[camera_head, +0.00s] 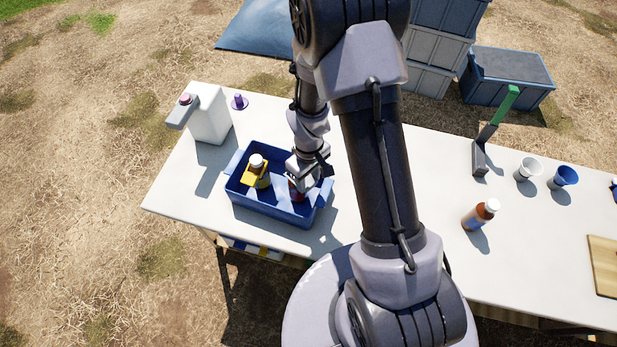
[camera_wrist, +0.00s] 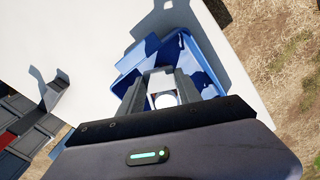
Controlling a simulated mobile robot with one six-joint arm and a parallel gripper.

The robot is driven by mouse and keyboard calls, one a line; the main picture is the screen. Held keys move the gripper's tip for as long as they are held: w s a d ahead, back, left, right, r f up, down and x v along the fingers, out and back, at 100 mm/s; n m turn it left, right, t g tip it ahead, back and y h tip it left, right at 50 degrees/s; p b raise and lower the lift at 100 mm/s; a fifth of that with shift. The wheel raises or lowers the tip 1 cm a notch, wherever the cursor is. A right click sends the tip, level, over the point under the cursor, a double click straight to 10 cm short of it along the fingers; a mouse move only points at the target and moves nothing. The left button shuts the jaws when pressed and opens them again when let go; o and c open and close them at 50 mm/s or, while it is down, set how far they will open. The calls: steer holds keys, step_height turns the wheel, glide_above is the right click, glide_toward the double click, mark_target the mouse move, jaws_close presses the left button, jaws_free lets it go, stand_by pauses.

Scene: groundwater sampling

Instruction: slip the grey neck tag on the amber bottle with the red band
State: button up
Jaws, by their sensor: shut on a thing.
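The amber bottle with the red band (camera_head: 296,190) stands in the blue crate (camera_head: 265,208), mostly hidden behind my gripper (camera_head: 305,178). In the wrist view my gripper (camera_wrist: 157,92) is shut on the pale grey neck tag (camera_wrist: 160,78). A round white cap (camera_wrist: 165,100) shows within the tag's outline, between the fingers. The tag appears to be over or around the cap; its height on the neck cannot be told. The bottle's body is hidden in the wrist view.
Another amber bottle (camera_head: 256,163) with a yellow tag (camera_head: 250,179) stands at the crate's left. A white jug (camera_head: 209,115) is behind left. On the right are a blue-banded bottle (camera_head: 476,217), a grey stand (camera_head: 480,158), cups (camera_head: 528,169) and a wooden board (camera_head: 605,262).

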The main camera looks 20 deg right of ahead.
steer(key=shift+f+b, duration=0.55)
steer(key=shift+f, duration=0.15)
steer(key=shift+f, duration=0.1)
steer(key=o, duration=1.1)
steer(key=shift+c, duration=0.2)
step_height(320, 180, up, 18)
steer(key=p, duration=0.4)
steer(key=shift+f, duration=0.2)
